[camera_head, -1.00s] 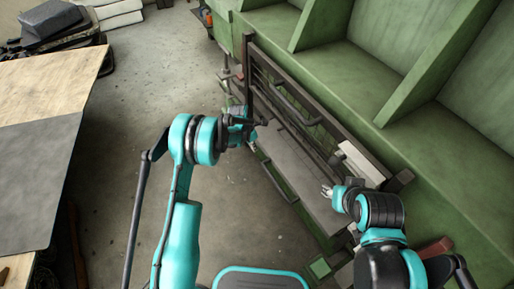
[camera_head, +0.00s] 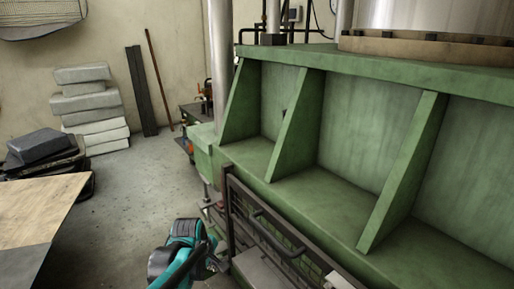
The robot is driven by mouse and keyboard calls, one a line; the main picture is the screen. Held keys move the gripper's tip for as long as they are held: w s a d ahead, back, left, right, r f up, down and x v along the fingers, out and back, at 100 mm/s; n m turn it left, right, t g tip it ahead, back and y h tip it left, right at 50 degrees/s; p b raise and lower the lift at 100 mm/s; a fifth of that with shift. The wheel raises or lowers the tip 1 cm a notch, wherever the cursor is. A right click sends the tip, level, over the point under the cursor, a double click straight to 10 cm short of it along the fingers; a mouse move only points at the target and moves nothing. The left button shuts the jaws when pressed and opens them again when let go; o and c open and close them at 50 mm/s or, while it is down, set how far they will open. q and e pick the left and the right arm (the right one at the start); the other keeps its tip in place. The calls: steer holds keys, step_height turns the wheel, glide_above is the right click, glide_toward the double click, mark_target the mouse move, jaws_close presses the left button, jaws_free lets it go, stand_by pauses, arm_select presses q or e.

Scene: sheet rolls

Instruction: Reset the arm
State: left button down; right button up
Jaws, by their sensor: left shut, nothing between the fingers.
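My left arm reaches in at the bottom edge, teal and black. Its gripper (camera_head: 217,265) is small and partly hidden by the wrist, beside the dark rail frame on the front of the green machine (camera_head: 300,140). It is shut and holds nothing that I can see. My right arm and gripper are out of view.
A wooden table (camera_head: 35,210) with a grey sheet stands at the left. Black trays (camera_head: 45,150) and stacked pale blocks (camera_head: 92,110) lie behind it. The concrete floor (camera_head: 125,215) between table and machine is clear. A dark rail frame (camera_head: 270,235) runs along the machine's front.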

arm_select(q)
steer(key=s+a+r+m+t, duration=0.1)
steer(key=s+a+m, duration=0.1)
steer(key=s+m, duration=0.4)
steer(key=s+a+r+m+t+y, duration=0.1)
steer(key=s+m, duration=0.6)
steer(key=s, duration=0.8)
steer(key=shift+s+a+r+t, duration=0.25)
steer(key=shift+a+r+t, duration=0.25)
steer(key=shift+a+r, duration=0.15)
